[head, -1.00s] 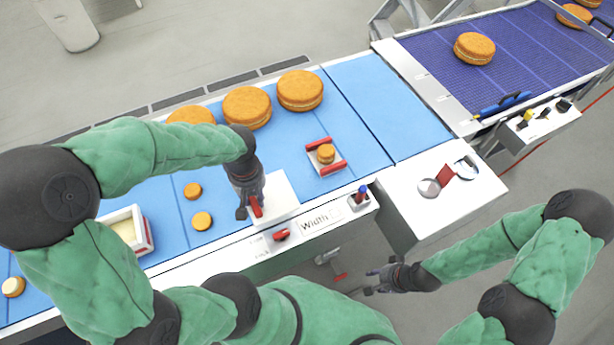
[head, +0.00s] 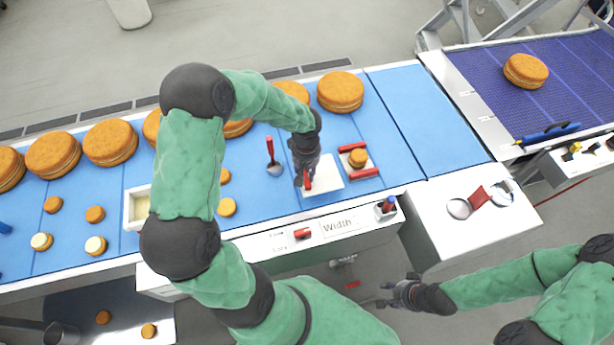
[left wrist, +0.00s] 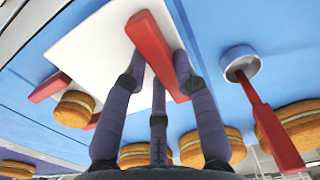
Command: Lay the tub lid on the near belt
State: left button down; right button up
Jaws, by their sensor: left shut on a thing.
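The tub lid (head: 327,181) is a white square plate with a red bar handle. It is over the near belt (head: 240,157), a light blue surface, close to its front edge. My left gripper (head: 304,178) is shut on the red handle; the left wrist view shows the fingers around the handle (left wrist: 152,45) and the white plate (left wrist: 95,50) beyond. I cannot tell whether the lid touches the belt. The open white tub (head: 130,212) with cream filling stands further left, partly behind my arm. My right gripper (head: 385,294) hangs empty in front of the belt; its opening is unclear.
A small round (head: 357,157) sits between red bars (head: 352,147) just right of the lid. A red-handled ladle (head: 270,150) lies just left. Large rounds (head: 340,91) line the belt's far side. A bare blue stretch (head: 425,120) is at the right.

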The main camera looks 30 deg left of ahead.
pick_arm(q)
jog(key=shift+w+f, duration=0.3)
jog(key=shift+f, duration=1.55)
jog(key=shift+f+b, duration=0.15)
jog(key=shift+b, duration=0.15)
jog(key=c, duration=1)
grip_release()
